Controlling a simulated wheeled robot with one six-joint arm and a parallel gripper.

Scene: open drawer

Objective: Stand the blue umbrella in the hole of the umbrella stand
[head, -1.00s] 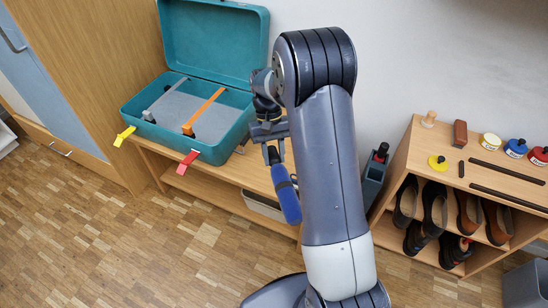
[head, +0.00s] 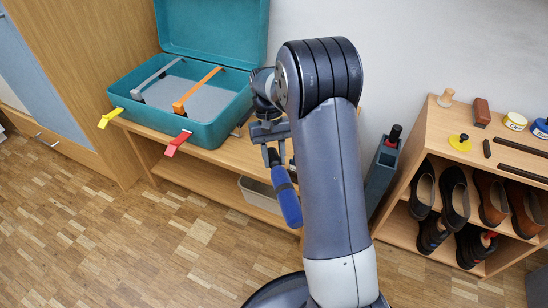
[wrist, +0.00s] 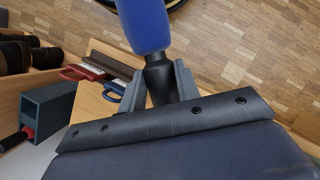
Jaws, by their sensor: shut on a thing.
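The blue umbrella (head: 286,196) is folded and hangs tilted below my gripper (head: 272,156), clear of the floor. In the wrist view my gripper (wrist: 158,85) is shut on its black handle, and the blue umbrella's cover (wrist: 146,25) points away from the camera. The umbrella stand (head: 381,176) is a tall dark grey box right of my arm, between the bench and the shoe shelf. A black and red handle sticks up from it. The stand (wrist: 45,108) also shows at the left of the wrist view. My arm hides part of it in the head view; its free hole is not clear.
An open teal suitcase (head: 215,131) lies on a wooden bench (head: 205,178), with a pale bin (head: 262,196) on its lower level. A shoe shelf (head: 436,127) with tins and brushes stands right of the stand. Red- and blue-handled items lie on the bench in the wrist view. Floor in front is clear.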

